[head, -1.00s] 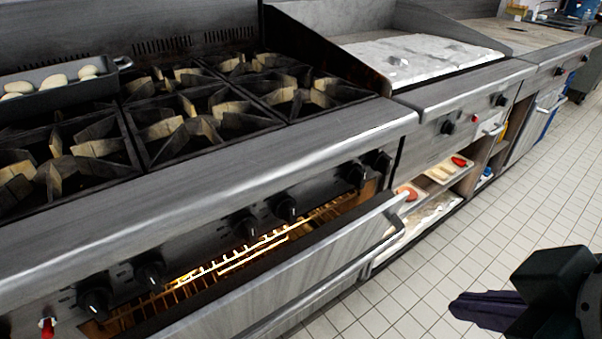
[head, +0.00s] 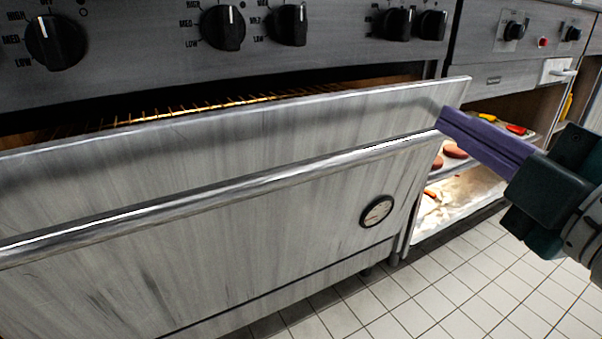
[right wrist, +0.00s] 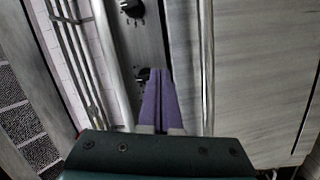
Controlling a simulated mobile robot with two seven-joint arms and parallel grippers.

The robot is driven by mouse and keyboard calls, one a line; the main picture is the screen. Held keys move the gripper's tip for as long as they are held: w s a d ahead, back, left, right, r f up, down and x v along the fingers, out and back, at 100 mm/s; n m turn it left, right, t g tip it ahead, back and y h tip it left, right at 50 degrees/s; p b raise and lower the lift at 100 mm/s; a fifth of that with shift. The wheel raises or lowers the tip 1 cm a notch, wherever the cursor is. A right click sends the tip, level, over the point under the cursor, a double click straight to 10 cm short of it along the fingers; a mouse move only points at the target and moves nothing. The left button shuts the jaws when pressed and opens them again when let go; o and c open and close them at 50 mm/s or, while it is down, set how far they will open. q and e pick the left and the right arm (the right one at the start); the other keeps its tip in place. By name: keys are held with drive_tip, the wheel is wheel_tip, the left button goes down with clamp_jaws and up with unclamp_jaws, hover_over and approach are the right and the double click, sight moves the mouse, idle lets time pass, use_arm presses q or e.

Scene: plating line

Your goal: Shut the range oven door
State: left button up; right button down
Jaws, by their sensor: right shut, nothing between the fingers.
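The range oven door (head: 290,140) is partly open in the head view, its top edge tilted out from the range front. A lit rack (head: 200,107) shows through the gap above it. A long handle bar (head: 230,186) crosses the door, and a round dial (head: 377,211) sits at its lower right. My right gripper (head: 445,120) has its purple fingers shut and empty, at the right end of the door near the handle's end. I cannot tell whether they touch. The right wrist view shows the shut fingers (right wrist: 157,75) beside the door (right wrist: 255,70). My left gripper is not in view.
Black control knobs (head: 222,27) line the range front above the door. An open shelf to the right holds a tray with red patties (head: 455,150). The white tiled floor (head: 450,290) in front is clear.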

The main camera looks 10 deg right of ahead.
wheel_tip(320, 180, down, 7)
drive_tip(key=a+n+y+b, duration=0.3)
drive_tip(key=n+y+b, duration=0.1)
drive_tip(key=n+b, duration=0.15)
drive_tip(key=b, duration=0.4)
approach(329, 112)
drive_tip(key=shift+t, duration=0.3)
drive_tip(key=x, duration=0.5)
drive_tip(key=shift+w+a+f, duration=0.1)
drive_tip(key=shift+w+f, duration=0.15)
drive_tip(key=shift+w, duration=0.05)
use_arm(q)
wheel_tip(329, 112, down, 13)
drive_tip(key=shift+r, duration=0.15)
use_arm(e)
drive_tip(key=shift+w+a+r, duration=0.2)
drive_tip(key=shift+w+a, duration=0.05)
drive_tip(key=shift+w, duration=0.4)
